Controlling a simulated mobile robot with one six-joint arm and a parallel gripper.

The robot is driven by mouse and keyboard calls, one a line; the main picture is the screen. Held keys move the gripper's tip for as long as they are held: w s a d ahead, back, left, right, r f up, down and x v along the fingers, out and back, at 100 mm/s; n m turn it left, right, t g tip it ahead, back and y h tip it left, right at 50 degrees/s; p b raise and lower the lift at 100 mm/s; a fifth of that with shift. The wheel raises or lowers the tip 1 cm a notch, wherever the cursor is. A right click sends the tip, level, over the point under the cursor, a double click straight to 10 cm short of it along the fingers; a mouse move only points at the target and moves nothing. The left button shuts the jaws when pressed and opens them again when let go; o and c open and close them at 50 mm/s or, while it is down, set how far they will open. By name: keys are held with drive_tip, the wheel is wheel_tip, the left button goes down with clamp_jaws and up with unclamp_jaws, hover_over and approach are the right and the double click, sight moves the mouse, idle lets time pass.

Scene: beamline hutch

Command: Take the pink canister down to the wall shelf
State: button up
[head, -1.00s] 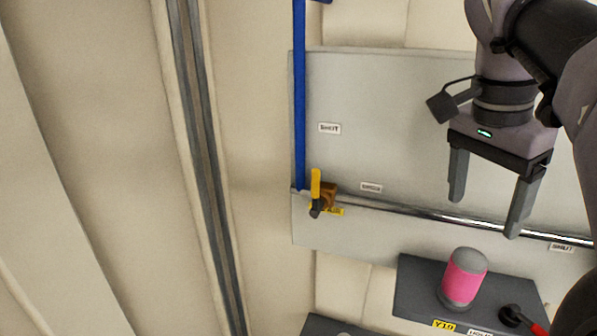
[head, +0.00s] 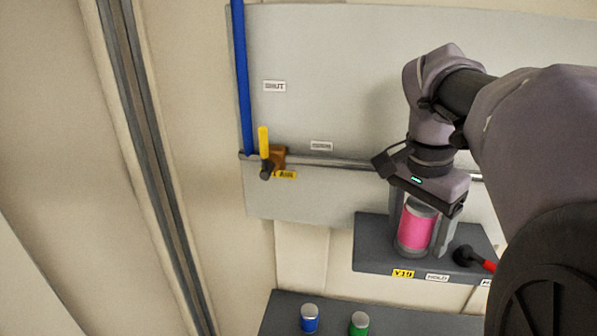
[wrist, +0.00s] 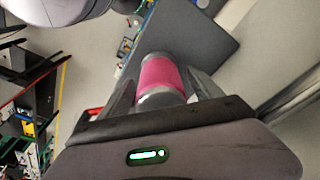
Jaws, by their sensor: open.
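The pink canister (head: 416,228), with grey ends, stands upright on the small upper dark grey shelf (head: 375,250). My gripper (head: 419,240) points down over it, with one finger on each side. The jaws are open, and I cannot tell whether either finger touches it. The wrist view also shows the canister (wrist: 160,78) between the fingers. A lower dark grey shelf (head: 400,322) sticks out from the wall beneath, partly cut off by the frame edge.
A blue canister (head: 309,318) and a green canister (head: 359,324) stand on the lower shelf. A red-handled black part (head: 473,259) lies close right of my gripper. A yellow-handled valve (head: 265,150) sits on the pipe at left. Labels mark the upper shelf's front.

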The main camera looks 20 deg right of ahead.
drive_tip(key=shift+w+d, duration=0.1)
drive_tip(key=shift+d, duration=0.05)
clamp_jaws()
drive_tip(key=shift+r, duration=0.1)
